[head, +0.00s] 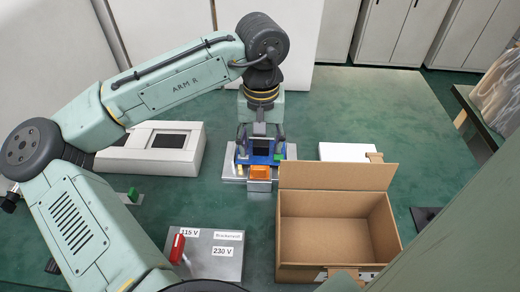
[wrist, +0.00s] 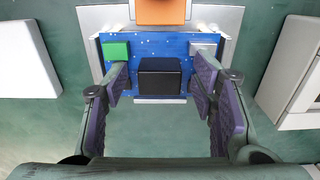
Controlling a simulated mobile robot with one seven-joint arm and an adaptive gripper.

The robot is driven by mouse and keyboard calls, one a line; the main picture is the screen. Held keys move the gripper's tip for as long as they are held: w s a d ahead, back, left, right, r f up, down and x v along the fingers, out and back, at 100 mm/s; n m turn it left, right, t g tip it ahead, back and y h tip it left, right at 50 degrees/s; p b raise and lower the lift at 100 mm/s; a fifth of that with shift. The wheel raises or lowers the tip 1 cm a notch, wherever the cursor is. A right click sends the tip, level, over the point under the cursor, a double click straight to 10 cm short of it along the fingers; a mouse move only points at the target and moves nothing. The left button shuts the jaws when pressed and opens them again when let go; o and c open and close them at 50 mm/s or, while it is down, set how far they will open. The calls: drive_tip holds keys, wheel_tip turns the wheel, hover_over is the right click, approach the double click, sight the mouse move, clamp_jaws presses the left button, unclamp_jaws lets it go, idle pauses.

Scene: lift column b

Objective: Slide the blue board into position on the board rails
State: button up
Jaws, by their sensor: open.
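The blue board (wrist: 136,51) lies flat on the board rails (wrist: 222,18), seen from above in the wrist view. It carries a black block (wrist: 160,76), a green block (wrist: 115,51) and a small grey block. In the head view the blue board (head: 278,158) sits on a pale metal base, partly hidden by my gripper. My gripper (wrist: 160,85) is open over the board's near edge, its purple-padded fingers on either side of the black block. An orange block (wrist: 160,10) is at the board's far side. Whether the fingers touch the board I cannot tell.
An open, empty cardboard box (head: 320,220) stands right of the rails. A grey plate with voltage labels (head: 225,262) and a red lever (head: 177,248) lies in front. A white unit (head: 155,150) stands left. Green surface is clear at the back right.

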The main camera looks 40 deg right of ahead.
wheel_tip(320, 180, up, 12)
idle(0.7)
idle(0.4)
